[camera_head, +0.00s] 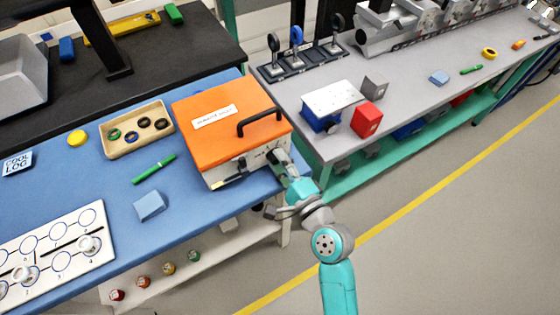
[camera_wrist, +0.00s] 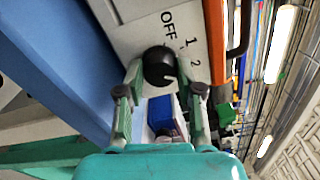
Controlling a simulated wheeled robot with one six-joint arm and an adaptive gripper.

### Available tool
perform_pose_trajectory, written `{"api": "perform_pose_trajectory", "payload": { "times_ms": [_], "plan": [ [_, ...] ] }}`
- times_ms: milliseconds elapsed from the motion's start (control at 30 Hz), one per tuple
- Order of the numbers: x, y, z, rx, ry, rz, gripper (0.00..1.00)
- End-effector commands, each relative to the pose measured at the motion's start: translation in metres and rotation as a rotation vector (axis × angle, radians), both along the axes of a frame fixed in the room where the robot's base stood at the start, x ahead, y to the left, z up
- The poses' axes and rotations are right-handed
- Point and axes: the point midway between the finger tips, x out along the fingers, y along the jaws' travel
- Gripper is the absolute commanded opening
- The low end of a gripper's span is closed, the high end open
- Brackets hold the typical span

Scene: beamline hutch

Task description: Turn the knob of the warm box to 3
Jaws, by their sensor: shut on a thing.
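The warm box (camera_head: 218,104) has an orange lid with a dark handle and a pale front. It stands at the right end of the blue bench. In the wrist view its pale front panel (camera_wrist: 132,32) carries the marks OFF, 1 and 2; no 3 is visible. The black round knob (camera_wrist: 158,62) sits below these marks, with a pale mark on its lower right side. My gripper (camera_wrist: 160,90) is shut on the knob, one finger on each side. In the head view my gripper (camera_head: 277,162) is at the box's front right, largely hiding the knob.
A beige tray (camera_head: 122,154) with several rings, a green pen (camera_head: 154,168) and a light blue block (camera_head: 149,205) lie left of the box. A grey bench (camera_head: 410,104) stands to the right with a red block (camera_head: 366,120). The floor in front is clear.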

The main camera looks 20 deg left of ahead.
Motion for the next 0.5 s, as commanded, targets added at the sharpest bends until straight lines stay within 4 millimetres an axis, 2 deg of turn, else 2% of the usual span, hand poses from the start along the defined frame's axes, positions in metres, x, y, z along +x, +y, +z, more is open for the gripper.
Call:
{"api": "perform_pose_trajectory", "payload": {
  "times_ms": [500],
  "plan": [
    [0.0001,-0.0006,-0.0018,0.26,0.307,-0.003,0.01]
  ]
}}
